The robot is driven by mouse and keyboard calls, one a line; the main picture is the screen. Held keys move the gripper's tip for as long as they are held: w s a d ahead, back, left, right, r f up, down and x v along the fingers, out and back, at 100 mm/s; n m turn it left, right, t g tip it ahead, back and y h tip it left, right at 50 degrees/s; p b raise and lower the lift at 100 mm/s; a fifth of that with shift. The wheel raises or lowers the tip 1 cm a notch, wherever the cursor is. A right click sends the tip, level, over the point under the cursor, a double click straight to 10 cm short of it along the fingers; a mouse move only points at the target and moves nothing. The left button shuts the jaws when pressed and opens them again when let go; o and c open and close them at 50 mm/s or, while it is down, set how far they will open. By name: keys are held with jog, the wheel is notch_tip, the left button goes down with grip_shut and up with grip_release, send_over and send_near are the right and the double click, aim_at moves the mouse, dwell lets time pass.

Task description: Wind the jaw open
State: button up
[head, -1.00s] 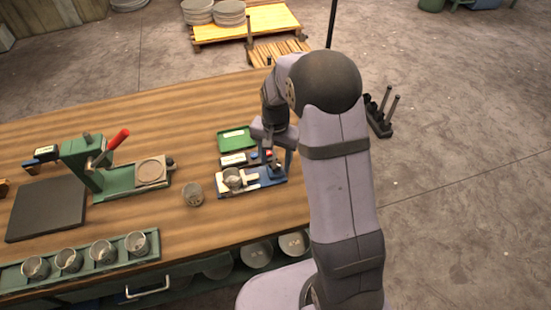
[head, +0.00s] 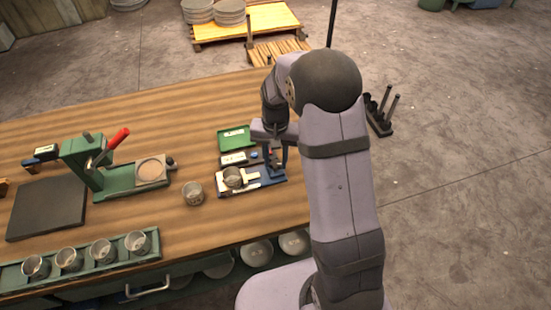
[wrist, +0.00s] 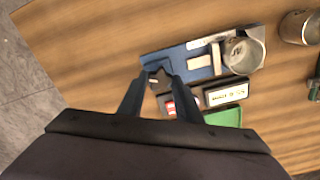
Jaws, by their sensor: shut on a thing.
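A blue vise (head: 272,181) with pale jaws lies near the right end of the bench. It also shows in the wrist view (wrist: 160,56). A grey metal cup (head: 233,177) stands at the jaws on its left end. In the wrist view the cup (wrist: 243,52) appears beside the pale jaw bar (wrist: 199,62). My gripper (head: 277,168) points down at the vise's right end. In the wrist view its fingers (wrist: 158,82) are shut on a small dark crank knob (wrist: 157,78), partly hidden between the tips. I cannot tell how wide the jaw gap is.
A green tray (head: 236,138) and a small labelled box (head: 234,158) sit just behind the vise. A loose cup (head: 192,193) stands to its left. A green press with a red lever (head: 118,138) is farther left. A rack of several cups lines the front edge.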

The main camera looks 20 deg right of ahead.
aim_at(275, 163)
jog(key=n, duration=1.1)
jog(key=shift+n, duration=0.4)
jog(key=n, duration=0.5)
jog(key=shift+w, duration=0.1)
jog(key=n, duration=0.6)
jog(key=shift+r, duration=0.1)
jog(key=o, duration=1)
jog(key=shift+o, duration=0.2)
jog(key=shift+r+b, duration=0.95)
jog(key=shift+r, duration=2.7)
